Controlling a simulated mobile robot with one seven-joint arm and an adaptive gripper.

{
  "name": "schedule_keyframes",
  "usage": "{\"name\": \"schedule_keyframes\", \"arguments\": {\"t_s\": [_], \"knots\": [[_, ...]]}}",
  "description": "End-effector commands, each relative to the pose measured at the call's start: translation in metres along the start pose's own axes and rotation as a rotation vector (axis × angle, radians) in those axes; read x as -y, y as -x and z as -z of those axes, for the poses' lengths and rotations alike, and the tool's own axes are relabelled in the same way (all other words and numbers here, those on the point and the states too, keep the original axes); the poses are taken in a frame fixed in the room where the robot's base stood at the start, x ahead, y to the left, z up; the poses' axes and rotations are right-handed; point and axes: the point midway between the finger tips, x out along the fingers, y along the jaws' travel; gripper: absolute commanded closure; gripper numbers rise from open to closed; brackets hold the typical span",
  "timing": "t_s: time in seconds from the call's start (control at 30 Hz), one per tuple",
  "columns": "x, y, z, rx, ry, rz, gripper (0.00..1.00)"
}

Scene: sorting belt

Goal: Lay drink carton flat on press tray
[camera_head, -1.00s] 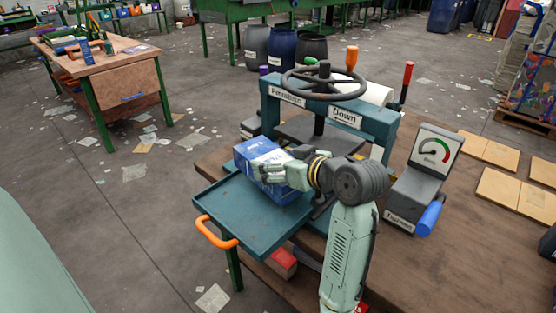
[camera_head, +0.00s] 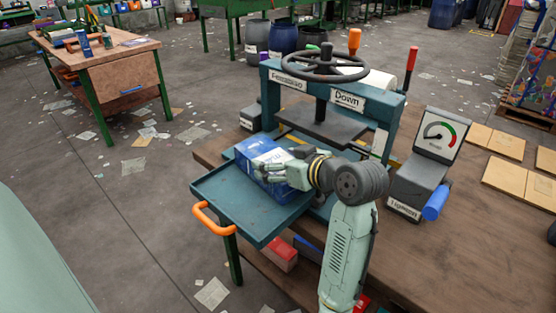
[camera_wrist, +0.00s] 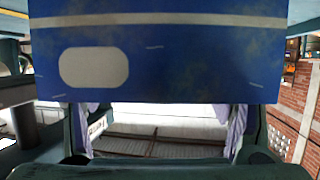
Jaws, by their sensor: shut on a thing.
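The drink carton (camera_head: 262,152) is a blue and white box. In the head view it lies on its side at the back part of the teal press tray (camera_head: 222,200), seemingly on or just above it; I cannot tell if it touches. My gripper (camera_head: 276,168) is shut on the carton from the right, and its fingers hide part of it. In the wrist view the blue carton (camera_wrist: 170,50) with a white band fills the top, between my fingers. The tray has an orange handle (camera_head: 214,220) at its front left.
The press frame (camera_head: 385,112), with a handwheel (camera_head: 325,66) and dark platen (camera_head: 318,126), stands right behind the tray. A gauge box (camera_head: 430,160) with a blue knob is to the right. The tray's front half is bare.

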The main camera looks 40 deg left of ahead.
Motion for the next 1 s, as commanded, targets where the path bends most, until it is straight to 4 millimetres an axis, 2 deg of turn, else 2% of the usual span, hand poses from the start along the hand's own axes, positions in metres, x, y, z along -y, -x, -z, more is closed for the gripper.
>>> {"name": "schedule_keyframes", "arguments": {"t_s": [0.43,0.47,0.5,0.8,1.0], "knots": [[0.0002,-0.0017,-0.0039,0.000,0.001,0.000,0.43],[0.0002,-0.0017,-0.0039,0.000,0.001,0.000,0.23],[0.0002,-0.0016,-0.0039,0.000,0.000,0.000,0.20],[0.0001,-0.0016,-0.0040,0.000,0.000,0.000,0.01],[0.0001,-0.0017,-0.0040,0.000,0.000,0.000,0.01]]}}
